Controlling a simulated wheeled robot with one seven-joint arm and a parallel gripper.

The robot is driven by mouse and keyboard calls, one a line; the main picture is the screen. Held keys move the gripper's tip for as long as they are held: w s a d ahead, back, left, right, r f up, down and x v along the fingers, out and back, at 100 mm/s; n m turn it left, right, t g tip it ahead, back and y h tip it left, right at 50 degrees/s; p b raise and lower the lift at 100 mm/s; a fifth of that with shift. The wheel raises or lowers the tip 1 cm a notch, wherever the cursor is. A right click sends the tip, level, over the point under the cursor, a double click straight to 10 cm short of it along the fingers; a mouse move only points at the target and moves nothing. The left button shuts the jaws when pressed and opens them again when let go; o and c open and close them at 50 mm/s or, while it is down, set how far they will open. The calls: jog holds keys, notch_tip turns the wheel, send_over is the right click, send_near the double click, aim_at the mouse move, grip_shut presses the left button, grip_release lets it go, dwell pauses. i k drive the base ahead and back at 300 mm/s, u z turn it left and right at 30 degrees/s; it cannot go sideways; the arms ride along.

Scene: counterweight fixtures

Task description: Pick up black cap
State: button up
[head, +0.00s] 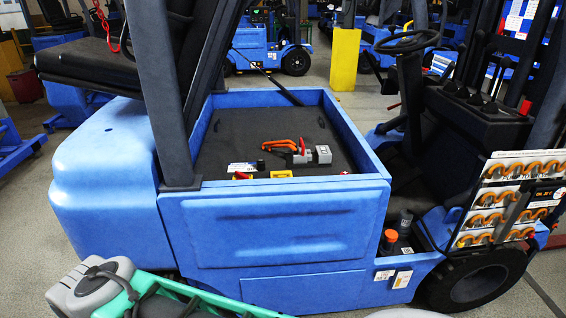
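Two dark caps show in the head view, and I cannot tell which one the name black cap fits. A small black cap-like piece (260,165) stands on the dark deck inside the blue forklift body (280,232), left of an orange-handled tool (283,144). A dark grey-black cap (405,217) sits upright at the lower right, in a recess by the step, just behind an orange cap (391,236).
The blue body's raised rim surrounds the deck. A steering wheel (407,42), levers and a hook display board (508,199) stand at right. A dark post (160,90) and seat (95,60) stand at left.

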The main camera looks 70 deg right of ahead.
aim_at(261, 164)
jog(key=z, duration=0.85)
jog(key=i, duration=0.7)
jog(key=z, duration=0.7)
jog(key=i, duration=0.45)
